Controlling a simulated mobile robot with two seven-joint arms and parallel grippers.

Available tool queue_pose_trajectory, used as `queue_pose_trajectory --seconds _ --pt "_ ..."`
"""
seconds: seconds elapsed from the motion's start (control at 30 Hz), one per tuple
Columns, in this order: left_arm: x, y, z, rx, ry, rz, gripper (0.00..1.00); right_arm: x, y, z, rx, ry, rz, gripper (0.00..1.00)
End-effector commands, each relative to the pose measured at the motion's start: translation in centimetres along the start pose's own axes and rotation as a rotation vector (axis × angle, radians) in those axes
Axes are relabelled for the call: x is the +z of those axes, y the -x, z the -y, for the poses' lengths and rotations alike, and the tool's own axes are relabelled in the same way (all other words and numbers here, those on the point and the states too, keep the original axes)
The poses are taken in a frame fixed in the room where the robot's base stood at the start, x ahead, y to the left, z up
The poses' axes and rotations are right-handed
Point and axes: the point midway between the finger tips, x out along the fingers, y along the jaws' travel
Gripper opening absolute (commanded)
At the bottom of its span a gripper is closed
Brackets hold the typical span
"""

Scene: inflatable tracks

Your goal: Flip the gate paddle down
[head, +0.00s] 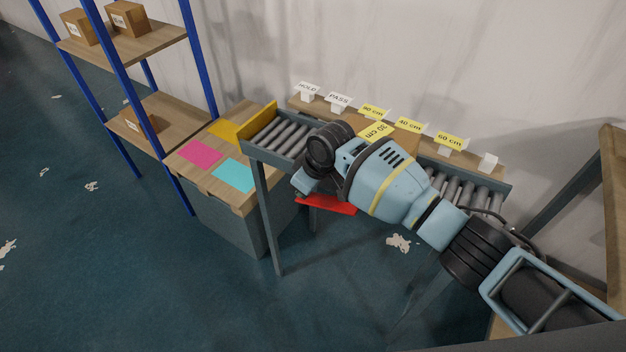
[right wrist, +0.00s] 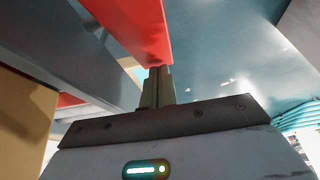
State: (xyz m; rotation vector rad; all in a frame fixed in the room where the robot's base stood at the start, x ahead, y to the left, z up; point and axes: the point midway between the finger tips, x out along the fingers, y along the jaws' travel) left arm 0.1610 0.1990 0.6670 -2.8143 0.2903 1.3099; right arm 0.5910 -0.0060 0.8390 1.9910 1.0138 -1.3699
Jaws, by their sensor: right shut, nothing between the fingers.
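The red paddle (head: 327,205) sticks out low beside the near side of the roller conveyor (head: 275,135), in front of its frame. My right arm reaches in from the right across the conveyor, and its hand hides part of the paddle. In the right wrist view the red paddle (right wrist: 138,28) runs down from the top. The shut fingers of my right gripper (right wrist: 158,78) are at its lower end, with nothing between them. Whether they touch it I cannot tell. My left gripper is not in view.
A yellow end plate (head: 258,120) stands at the conveyor's left end. A cardboard box (head: 402,137) is behind my arm. Length signs (head: 410,126) line the ledge behind. A table with coloured mats (head: 234,175) and a blue-post shelf (head: 160,40) stand left. The front floor is free.

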Motion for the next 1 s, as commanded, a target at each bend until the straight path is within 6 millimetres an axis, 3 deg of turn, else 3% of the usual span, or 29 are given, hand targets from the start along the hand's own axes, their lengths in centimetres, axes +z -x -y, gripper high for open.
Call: queue_pose_trajectory --seconds 0.4,1.0 --pt "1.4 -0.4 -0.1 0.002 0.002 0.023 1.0 0.3 -1.4 0.1 -0.003 0.0 0.172 0.0" --pt "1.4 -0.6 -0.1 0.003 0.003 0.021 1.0 0.6 -1.8 0.0 -0.001 -0.001 0.244 0.0"
